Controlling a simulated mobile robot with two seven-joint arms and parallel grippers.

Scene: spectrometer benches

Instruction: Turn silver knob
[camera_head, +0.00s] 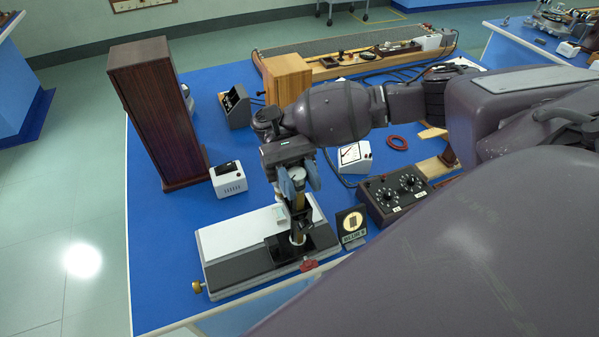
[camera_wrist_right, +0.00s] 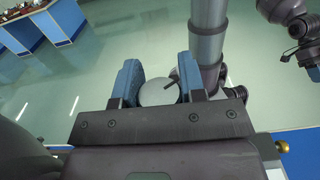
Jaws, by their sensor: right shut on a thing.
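The silver knob (camera_head: 298,173) is a small round grey cap on top of an upright brass-coloured instrument column (camera_head: 298,215). It also shows as a pale disc with a dark mark in the right wrist view (camera_wrist_right: 157,94). My right gripper (camera_head: 299,181) reaches down over it, with one blue finger on each side, and is shut on it. The fingers (camera_wrist_right: 159,76) flank the disc in the right wrist view and hide parts of its sides. The column stands on a white and black instrument base (camera_head: 235,237) at the bench's front edge. My left gripper is not in view.
A white meter (camera_head: 228,179) and a tall wooden box (camera_head: 155,115) stand behind left. A brass screw (camera_head: 197,287) sticks out at the base's left end. Bare blue bench (camera_head: 160,240) lies left.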

